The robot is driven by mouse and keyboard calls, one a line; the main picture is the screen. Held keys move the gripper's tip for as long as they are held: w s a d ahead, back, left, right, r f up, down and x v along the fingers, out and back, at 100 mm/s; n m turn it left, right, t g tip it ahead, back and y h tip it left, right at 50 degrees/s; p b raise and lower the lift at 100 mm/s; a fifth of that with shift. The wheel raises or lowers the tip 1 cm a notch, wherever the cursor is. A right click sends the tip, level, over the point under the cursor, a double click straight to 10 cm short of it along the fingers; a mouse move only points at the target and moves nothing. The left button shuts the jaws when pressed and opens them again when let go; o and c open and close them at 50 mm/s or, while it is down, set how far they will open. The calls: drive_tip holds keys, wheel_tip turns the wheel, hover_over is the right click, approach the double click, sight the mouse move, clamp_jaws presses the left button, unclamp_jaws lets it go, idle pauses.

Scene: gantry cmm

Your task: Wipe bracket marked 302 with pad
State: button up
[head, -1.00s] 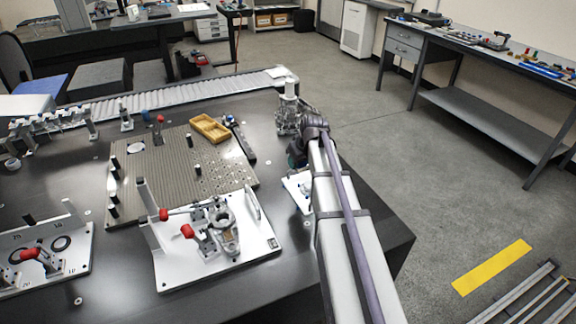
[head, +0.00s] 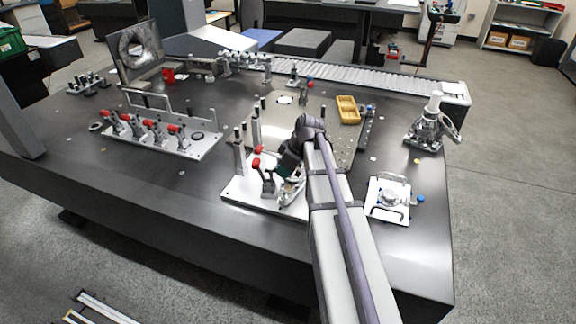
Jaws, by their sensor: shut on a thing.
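My gripper (head: 288,172) is over the white fixture plate (head: 236,195) with red-tipped clamps, at the front middle of the table. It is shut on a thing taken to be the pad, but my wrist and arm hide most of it. A grey metal bracket (head: 291,196) sits on that plate, just below the gripper and partly hidden by my arm. I cannot read a 302 mark on it. I cannot tell whether the held thing touches the bracket.
A white plate with handles (head: 402,216) lies right of my arm. Left is a long plate with red clamps (head: 182,142). Behind are a perforated plate (head: 343,150), a yellow tray (head: 348,110) and a metal device (head: 428,130). Clamp posts stand close to my gripper.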

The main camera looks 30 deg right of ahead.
sight(283, 190)
drive_tip(key=shift+w, duration=0.1)
drive_tip(key=shift+f, duration=0.1)
wheel_tip(283, 190, down, 7)
drive_tip(key=b, duration=0.6)
drive_tip(key=shift+b, duration=0.4)
drive_tip(key=shift+f+b, duration=0.5)
drive_tip(key=shift+b, duration=0.2)
idle(0.9)
drive_tip(key=shift+w+a, duration=0.55)
drive_tip(key=shift+w, duration=0.1)
drive_tip(key=shift+s+d, duration=0.1)
